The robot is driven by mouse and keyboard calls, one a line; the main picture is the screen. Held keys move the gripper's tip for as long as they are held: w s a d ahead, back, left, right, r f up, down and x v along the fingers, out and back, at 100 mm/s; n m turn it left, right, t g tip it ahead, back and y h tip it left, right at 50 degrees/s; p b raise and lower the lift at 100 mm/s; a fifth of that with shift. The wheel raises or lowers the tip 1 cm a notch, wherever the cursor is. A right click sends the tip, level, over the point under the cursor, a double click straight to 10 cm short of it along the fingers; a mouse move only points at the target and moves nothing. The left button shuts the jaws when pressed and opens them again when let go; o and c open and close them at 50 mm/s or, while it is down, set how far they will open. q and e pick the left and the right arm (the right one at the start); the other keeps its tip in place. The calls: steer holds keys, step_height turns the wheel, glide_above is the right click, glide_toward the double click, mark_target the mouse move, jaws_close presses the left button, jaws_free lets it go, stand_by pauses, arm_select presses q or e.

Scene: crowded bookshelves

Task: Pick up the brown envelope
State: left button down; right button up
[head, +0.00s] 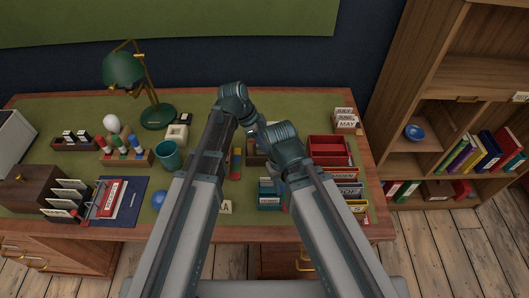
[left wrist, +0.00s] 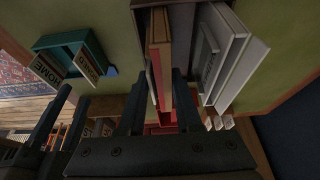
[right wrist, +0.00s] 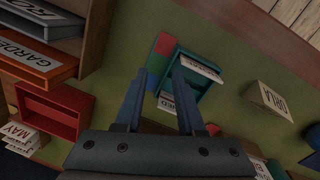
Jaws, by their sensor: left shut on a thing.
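The brown envelope (left wrist: 159,34) looks like the thin tan-brown upright piece in the left wrist view, with a red face beside it. It stands in a row next to white folders (left wrist: 225,55). My left gripper (left wrist: 162,88) is shut on it, with one finger on each side. The envelope's lower part is hidden. In the head view my left gripper (head: 258,136) is over the middle of the desk, and its fingertips are hard to make out. My right gripper (right wrist: 158,92) is open and empty above a teal card box (right wrist: 200,85).
The desk (head: 235,232) is crowded. A red tray (head: 329,148) and labelled boxes stand at the right. A green lamp (head: 124,70), a teal cup (head: 169,155) and a wooden card box (head: 30,188) are at the left. A bookshelf (head: 460,85) stands at the right.

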steer(key=shift+r, duration=0.1)
